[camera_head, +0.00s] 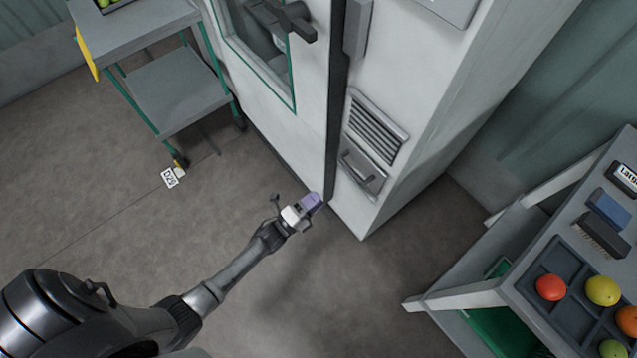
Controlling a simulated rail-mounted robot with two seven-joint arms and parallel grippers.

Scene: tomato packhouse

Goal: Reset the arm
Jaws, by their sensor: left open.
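My left arm reaches in from the bottom left over the bare floor. Its left gripper (312,201) has a white body and a purple end and is small in the picture. It shows in front of the lower edge of a tall pale cabinet (290,150). I see nothing held in it. The fine gap between its fingers is too small to make out. My right gripper is not in view.
The cabinet has a windowed door, a vent (377,128) and a small handled drawer (361,172). A grey cart (180,100) stands at the upper left. A bench (520,285) at right bears a tray of tomatoes (569,318) and a brush (602,238).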

